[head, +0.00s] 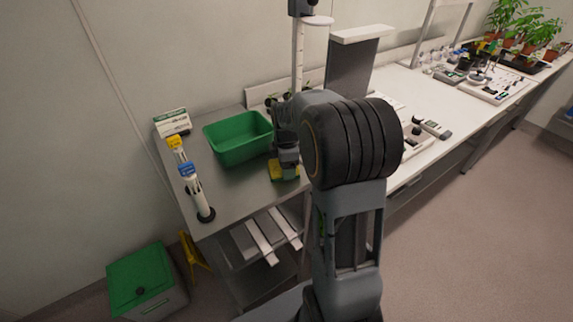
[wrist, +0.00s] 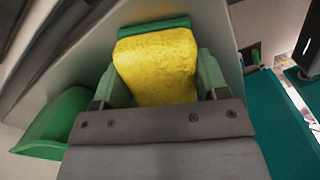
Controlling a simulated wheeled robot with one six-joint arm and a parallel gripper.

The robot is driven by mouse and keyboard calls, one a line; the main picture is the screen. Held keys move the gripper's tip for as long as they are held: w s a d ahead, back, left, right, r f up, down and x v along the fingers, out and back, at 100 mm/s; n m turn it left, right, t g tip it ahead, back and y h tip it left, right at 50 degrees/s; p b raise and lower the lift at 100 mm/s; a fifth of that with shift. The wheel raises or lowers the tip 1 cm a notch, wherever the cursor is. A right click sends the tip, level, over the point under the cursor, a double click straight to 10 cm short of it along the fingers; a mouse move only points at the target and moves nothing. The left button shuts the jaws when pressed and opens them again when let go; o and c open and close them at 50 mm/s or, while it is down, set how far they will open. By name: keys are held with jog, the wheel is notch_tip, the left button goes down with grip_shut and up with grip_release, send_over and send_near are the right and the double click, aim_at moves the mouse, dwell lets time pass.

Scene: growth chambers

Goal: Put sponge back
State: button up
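The yellow sponge (head: 284,174) is under my gripper (head: 287,163), near the front edge of the grey table, right of the green tub. In the wrist view the sponge (wrist: 158,68) fills the space between the two green-padded fingers of my gripper (wrist: 160,85). The fingers sit against its sides. A green strip (wrist: 153,26) shows at its far end; I cannot tell whether it is part of the sponge. I cannot tell whether the sponge touches the table.
The green tub (head: 238,139) stands close left of my gripper. Left of it are a white-green box (head: 172,122) and a stand with yellow and blue heads (head: 188,170). A tall white post (head: 298,60) stands behind. A green-lidded bin (head: 141,277) is on the floor.

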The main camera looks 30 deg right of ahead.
jog(key=o, duration=0.5)
jog(key=shift+c, duration=0.2)
notch_tip(320, 180, up, 12)
jog(key=s+a+f+m+t, duration=0.1)
jog(key=s+a+f+m, duration=0.1)
jog(key=s+a+m, duration=0.3)
jog(key=s+a+f+m+t, duration=0.2)
jog(key=s+a+m, duration=0.3)
jog(key=s+m, duration=0.4)
jog(key=shift+s+a+f+m+p, duration=0.15)
jog(key=shift+s+f+m+p, duration=0.3)
jog(key=shift+s, duration=0.55)
